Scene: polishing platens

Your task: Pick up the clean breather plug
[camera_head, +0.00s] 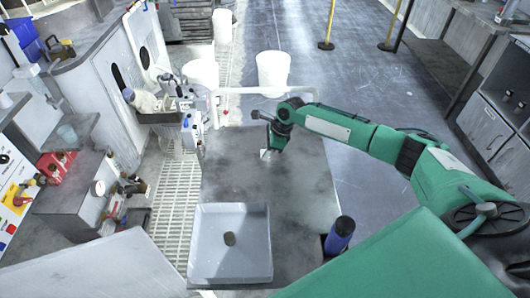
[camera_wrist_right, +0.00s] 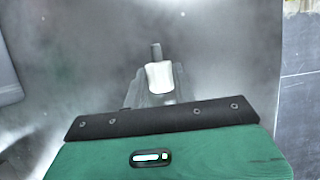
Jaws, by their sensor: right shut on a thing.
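My right gripper (camera_head: 266,155) is low over the dark table, right of its middle. In the right wrist view it is shut on a pale, whitish plug (camera_wrist_right: 159,78) with a narrow grey stem (camera_wrist_right: 156,51) pointing away from the gripper. This appears to be the clean breather plug; the head view shows only a small pale bit of it at the fingertips. I cannot tell whether it touches the table. A small dark brown round piece (camera_head: 229,239) lies in the grey tray (camera_head: 262,272). My left gripper is not in view.
The dark table (camera_head: 225,180) is mostly bare behind the tray. A white bucket (camera_head: 273,70) stands beyond the table. A white pipe frame (camera_head: 235,91) runs along the far edge.

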